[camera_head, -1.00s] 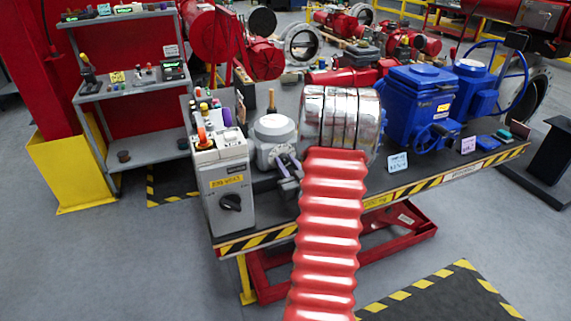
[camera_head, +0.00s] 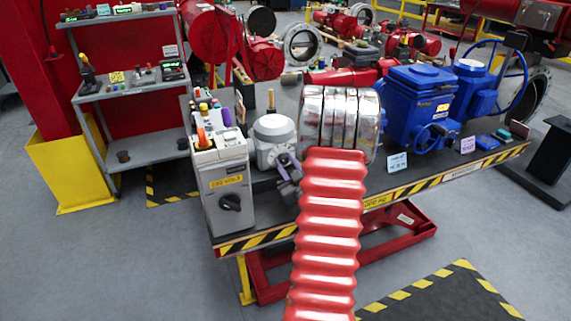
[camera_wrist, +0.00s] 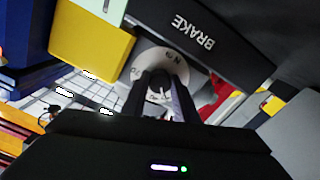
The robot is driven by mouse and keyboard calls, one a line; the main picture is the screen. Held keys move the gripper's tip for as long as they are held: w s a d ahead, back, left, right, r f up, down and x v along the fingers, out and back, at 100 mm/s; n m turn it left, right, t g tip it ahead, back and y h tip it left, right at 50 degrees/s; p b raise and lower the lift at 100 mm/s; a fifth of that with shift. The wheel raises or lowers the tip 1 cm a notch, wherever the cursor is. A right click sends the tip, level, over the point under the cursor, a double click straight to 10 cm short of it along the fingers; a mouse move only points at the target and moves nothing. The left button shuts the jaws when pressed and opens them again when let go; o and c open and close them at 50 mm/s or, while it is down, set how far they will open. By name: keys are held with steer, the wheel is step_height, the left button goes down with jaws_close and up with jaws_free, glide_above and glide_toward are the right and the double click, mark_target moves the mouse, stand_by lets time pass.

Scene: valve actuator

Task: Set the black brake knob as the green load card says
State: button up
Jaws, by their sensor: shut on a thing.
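In the wrist view, the two dark fingers of my gripper (camera_wrist: 161,100) close around a small dark knob (camera_wrist: 158,88) at the middle of a pale round dial. The fingers cover most of the knob. A dark plate beside the dial reads BRAKE. The dial's marks are too small and partly covered to read surely.
A grey control box (camera_head: 220,180) with its own black knob stands left of my gripper. My red ribbed arm sleeve and a shiny metal cylinder fill the middle. A blue valve actuator (camera_head: 415,105) and small cards stand at the right of the bench (camera_head: 200,118).

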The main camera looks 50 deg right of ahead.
steer(key=o, duration=1.1)
steer(key=shift+c, duration=0.2)
steer(key=shift+s+a, duration=0.1)
steer(key=shift+s, duration=0.05)
steer(key=v, duration=1.3)
steer(key=shift+s+a, duration=0.15)
steer(key=shift+s+f, duration=0.1)
